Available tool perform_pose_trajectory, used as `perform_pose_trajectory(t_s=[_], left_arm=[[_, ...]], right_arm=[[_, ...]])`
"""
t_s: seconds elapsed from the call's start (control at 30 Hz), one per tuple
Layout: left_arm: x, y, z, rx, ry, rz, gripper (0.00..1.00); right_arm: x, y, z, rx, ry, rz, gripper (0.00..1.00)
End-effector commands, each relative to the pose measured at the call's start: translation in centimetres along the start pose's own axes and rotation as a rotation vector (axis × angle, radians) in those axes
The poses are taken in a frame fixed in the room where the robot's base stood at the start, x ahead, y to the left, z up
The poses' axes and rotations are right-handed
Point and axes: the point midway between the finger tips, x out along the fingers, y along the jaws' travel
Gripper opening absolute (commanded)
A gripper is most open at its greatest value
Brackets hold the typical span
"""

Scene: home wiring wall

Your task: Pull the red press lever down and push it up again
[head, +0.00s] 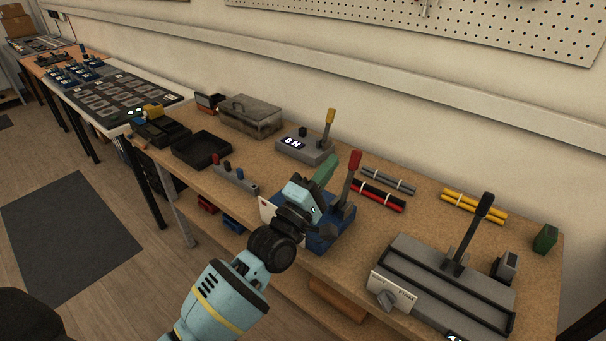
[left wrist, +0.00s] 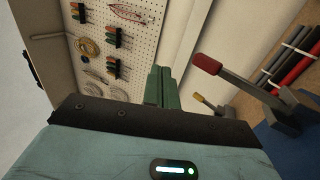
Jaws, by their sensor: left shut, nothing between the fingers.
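The press lever has a red grip (head: 354,160) on a dark arm and stands roughly upright on a blue base (head: 335,238) on the workbench. In the left wrist view the red grip (left wrist: 207,64) is at the upper right, with the grey lever arm running down to its pivot. My left gripper (head: 326,168) has green fingers, shut and empty, just left of the red grip in the head view. The fingers (left wrist: 160,86) appear apart from the grip in the wrist view. My left gripper and wrist hide part of the blue base. My right gripper is not in view.
A grey box with a yellow lever (head: 330,116) and a lit "ON" display stands behind. A larger grey machine with a black lever (head: 468,236) is at right. Red and black rods (head: 377,196) and grey rods (head: 388,180) lie right of the red lever. A pegboard wall (head: 480,30) stands behind.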

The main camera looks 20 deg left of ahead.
Motion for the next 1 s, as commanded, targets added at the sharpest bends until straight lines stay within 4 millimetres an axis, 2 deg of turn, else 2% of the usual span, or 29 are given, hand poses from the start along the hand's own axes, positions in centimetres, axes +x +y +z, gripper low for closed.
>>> perform_pose_trajectory(t_s=[0.2,0.43,1.0], left_arm=[[-2.6,2.7,0.0,0.0,0.0,0.002,0.0],[-4.5,4.4,0.0,0.0,0.0,0.001,0.0],[-5.0,4.8,0.0,0.001,0.0,0.0,0.0]], right_arm=[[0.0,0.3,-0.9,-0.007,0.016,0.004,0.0],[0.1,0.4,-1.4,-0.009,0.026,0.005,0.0],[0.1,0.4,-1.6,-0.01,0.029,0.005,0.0]])
